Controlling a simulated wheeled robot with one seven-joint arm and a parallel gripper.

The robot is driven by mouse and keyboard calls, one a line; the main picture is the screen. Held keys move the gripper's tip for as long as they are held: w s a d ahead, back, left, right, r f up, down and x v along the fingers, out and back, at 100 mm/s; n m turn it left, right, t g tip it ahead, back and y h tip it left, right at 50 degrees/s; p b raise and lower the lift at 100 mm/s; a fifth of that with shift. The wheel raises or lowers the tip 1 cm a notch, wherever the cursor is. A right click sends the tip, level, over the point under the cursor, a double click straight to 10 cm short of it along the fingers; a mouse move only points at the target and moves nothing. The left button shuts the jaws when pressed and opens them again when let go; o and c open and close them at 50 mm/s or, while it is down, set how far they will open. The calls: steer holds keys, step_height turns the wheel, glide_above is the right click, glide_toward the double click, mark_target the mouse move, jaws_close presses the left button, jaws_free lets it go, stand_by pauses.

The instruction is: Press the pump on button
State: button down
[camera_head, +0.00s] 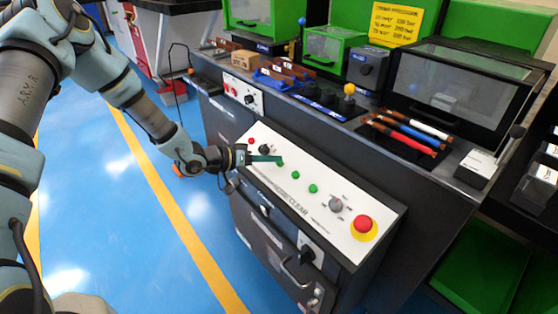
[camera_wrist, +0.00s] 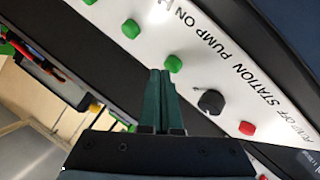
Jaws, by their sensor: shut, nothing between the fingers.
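The sloped white control panel (camera_head: 315,218) carries a row of three green buttons. The one nearest my fingertips shows in the wrist view (camera_wrist: 174,63), and the printed words PUMP ON run beside it; I cannot tell exactly which button they label. The other green buttons are the middle one (camera_head: 295,174) and the far one (camera_head: 313,188). My gripper (camera_head: 281,160) has green fingers held together and empty over the panel's left part. In the wrist view the fingertips (camera_wrist: 160,72) are right beside the nearest button; whether they touch it is not clear.
A black knob (camera_wrist: 211,102) and a small red button (camera_wrist: 247,128) lie on one side of the fingers. A grey selector (camera_head: 336,204) and a red emergency button (camera_head: 362,223) sit at the panel's right end. The blue floor (camera_head: 190,190) at left is clear.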

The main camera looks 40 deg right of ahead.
steer(key=shift+a+r, duration=0.2)
steer(key=shift+r, duration=0.25)
steer(key=r+p, duration=0.1)
steer(key=a+r+p, duration=0.1)
steer(key=r+p, duration=0.1)
steer(key=a+r+p, duration=0.1)
steer(key=shift+a+r, duration=0.15)
steer(key=shift+r, duration=0.1)
stand_by(0.6)
